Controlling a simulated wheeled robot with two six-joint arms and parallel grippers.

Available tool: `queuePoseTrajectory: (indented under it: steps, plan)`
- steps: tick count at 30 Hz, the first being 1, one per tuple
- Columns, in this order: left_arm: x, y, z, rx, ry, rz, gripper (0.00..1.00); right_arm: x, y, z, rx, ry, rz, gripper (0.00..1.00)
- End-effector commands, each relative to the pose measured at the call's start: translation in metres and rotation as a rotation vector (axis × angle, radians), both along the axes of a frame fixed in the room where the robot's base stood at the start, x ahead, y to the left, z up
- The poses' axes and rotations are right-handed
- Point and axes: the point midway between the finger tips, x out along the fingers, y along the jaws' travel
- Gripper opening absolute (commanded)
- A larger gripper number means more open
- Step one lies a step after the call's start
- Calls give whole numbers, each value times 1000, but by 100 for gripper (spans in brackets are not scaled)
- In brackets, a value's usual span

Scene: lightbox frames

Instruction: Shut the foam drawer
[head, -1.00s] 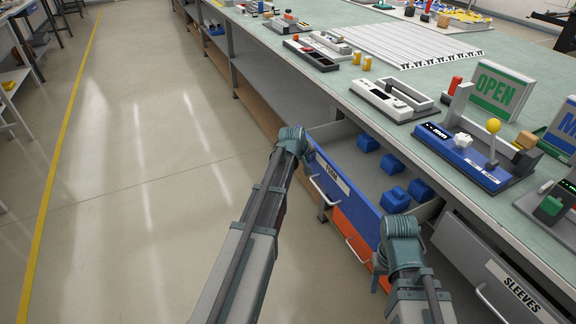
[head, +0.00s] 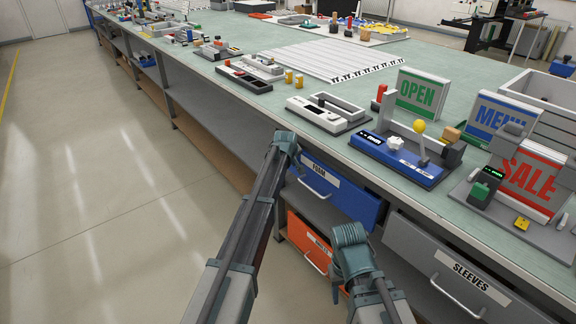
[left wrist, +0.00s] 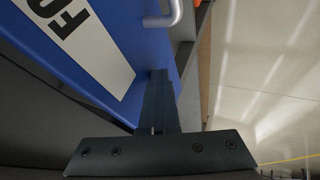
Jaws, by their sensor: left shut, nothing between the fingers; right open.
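The foam drawer (head: 357,203) has a blue front, a white FOAM label and a pale bar handle (head: 314,189). In the head view its front is close under the worktop edge and its inside is hidden; I cannot tell whether it is fully flush. My left gripper (head: 291,150) is at the upper left of this front. In the left wrist view its shut, empty fingers (left wrist: 158,95) point at the blue front (left wrist: 125,108), beside the handle (left wrist: 170,12). Contact is unclear. My right gripper (head: 337,288) is open, lower and in front of the drawers, its fingers partly hidden.
An orange drawer (head: 303,235) is below the foam drawer. A grey SLEEVES drawer (head: 425,262) is to the right. The worktop (head: 300,145) holds a blue device (head: 400,165) and signs near its edge. The floor (head: 110,220) at the left is clear.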

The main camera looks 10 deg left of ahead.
Motion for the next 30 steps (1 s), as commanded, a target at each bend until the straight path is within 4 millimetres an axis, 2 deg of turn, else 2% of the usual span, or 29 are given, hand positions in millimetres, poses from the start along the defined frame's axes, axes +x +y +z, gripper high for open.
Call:
queuePoseTrajectory:
  steps: [6, 19, 23, 29, 30]
  plan:
    - [6, -5, 1, -3, -8, -2, 0, 0, 0, 0, 0, 0, 0, 50]
    - [4, -4, 1, -6, -10, -4, 0, 0, 0, 0, 0, 0, 0, 50]
    - [-4, 1, 1, -5, -8, -3, 0, 0, 0, 0, 0, 0, 0, 50]
    - [-30, 18, 1, -1, -3, -1, 0, 0, 0, 1, 0, 0, 0, 50]
    - [-34, 18, 10, -1, -2, -3, 0, 0, 0, 10, 0, 0, 0, 50]
